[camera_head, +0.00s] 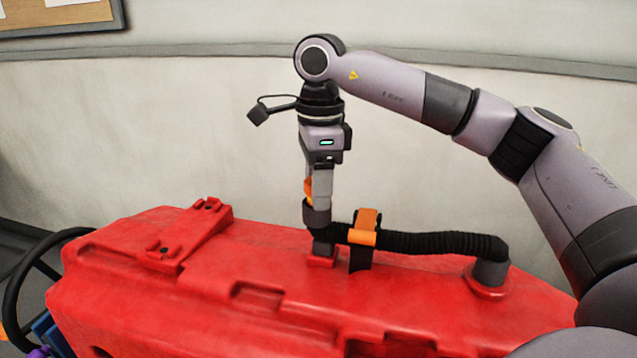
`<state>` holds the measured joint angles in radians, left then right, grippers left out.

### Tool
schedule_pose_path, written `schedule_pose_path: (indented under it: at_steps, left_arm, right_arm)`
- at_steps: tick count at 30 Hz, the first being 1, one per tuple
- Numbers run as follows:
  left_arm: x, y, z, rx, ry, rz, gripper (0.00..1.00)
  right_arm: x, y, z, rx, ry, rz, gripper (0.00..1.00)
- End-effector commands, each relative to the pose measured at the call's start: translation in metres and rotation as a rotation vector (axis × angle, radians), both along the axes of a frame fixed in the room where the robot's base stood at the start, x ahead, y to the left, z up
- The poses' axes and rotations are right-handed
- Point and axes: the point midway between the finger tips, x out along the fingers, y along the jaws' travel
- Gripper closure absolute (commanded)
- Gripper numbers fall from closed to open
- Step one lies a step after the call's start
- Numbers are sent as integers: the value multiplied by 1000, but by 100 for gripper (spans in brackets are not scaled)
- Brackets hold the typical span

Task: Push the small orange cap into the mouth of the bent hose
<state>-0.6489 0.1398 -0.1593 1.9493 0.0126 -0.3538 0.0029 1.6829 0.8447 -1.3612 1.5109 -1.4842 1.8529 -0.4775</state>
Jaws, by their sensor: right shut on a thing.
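My right gripper (316,190) points straight down over the red tank (420,300) and is shut on the small orange cap (308,187). A grey finger hides much of the cap. Directly below is the upturned grey end (316,215) of the bent hose. The fingertips and cap are right at its rim; I cannot tell whether the cap is inside the mouth. The black ribbed hose (430,243) runs right from there to a grey fitting (490,272) on the tank. My left gripper is not in view.
An orange clip on a black strap (363,230) holds the hose just right of its mouth. A raised red bracket (190,235) is on the tank's left. A black loop (18,280) curves beside the tank. A pale wall (150,140) stands behind.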

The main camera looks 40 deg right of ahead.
Motion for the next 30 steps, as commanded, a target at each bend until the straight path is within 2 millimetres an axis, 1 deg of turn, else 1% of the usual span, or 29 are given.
schedule_pose_path:
  at_steps: [1,12,13,15,23,24,25,29,30]
  left_arm:
    - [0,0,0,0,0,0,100]
    - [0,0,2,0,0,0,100]
    - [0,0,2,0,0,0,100]
    - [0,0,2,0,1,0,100]
    - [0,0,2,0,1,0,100]
    - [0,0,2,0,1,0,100]
    - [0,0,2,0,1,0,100]
    - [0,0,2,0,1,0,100]
    - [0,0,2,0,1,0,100]
  right_arm:
    - [-2,0,-11,-7,25,3,84]
    - [-2,1,-10,-7,24,3,84]
    - [-2,1,-10,-7,24,3,45]
    - [-2,1,-10,-7,24,3,25]
    - [-3,-1,-10,-10,26,4,25]
    - [-3,-1,-10,-11,26,4,27]
    - [-3,-1,-10,-11,26,4,18]
    - [-3,-1,-10,-12,28,3,5]
    - [-3,-2,-10,-13,29,3,5]
